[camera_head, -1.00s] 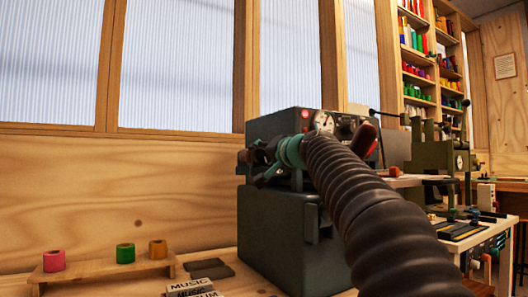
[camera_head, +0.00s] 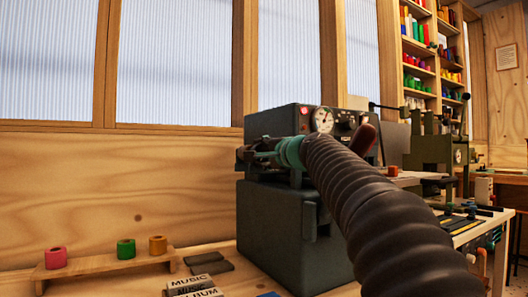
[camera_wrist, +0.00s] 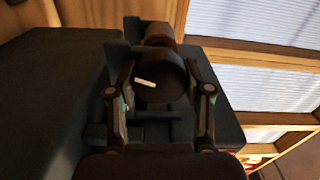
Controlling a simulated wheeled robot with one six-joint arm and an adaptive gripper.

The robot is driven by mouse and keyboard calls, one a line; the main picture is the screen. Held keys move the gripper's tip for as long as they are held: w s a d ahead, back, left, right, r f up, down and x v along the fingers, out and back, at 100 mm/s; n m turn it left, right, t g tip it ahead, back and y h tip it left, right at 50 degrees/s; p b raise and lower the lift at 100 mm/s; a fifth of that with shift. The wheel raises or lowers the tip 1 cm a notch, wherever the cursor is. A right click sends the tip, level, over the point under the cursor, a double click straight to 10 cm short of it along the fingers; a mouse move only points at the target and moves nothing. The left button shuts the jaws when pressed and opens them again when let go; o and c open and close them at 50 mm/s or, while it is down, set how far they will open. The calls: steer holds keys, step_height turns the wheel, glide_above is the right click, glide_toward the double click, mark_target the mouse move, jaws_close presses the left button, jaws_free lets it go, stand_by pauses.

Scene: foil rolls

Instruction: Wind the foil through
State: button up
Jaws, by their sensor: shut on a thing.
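A dark grey machine (camera_head: 280,215) with a round dial (camera_head: 322,120) stands on the bench. My gripper (camera_head: 257,153) is at the upper left part of its front. In the wrist view, my gripper (camera_wrist: 160,88) is shut on a dark round knob (camera_wrist: 158,84) with a short white mark on its face. One finger is on each side of the knob. A second dark round part (camera_wrist: 159,36) shows behind it. No foil strip can be made out.
A red-brown handle (camera_head: 363,140) stands up beside my arm. Another green machine (camera_head: 432,151) and shelves of coloured rolls (camera_head: 418,60) are at the right.

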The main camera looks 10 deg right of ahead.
stand_by(0.5)
steer(key=o, duration=1.2)
steer(key=v, duration=1.2)
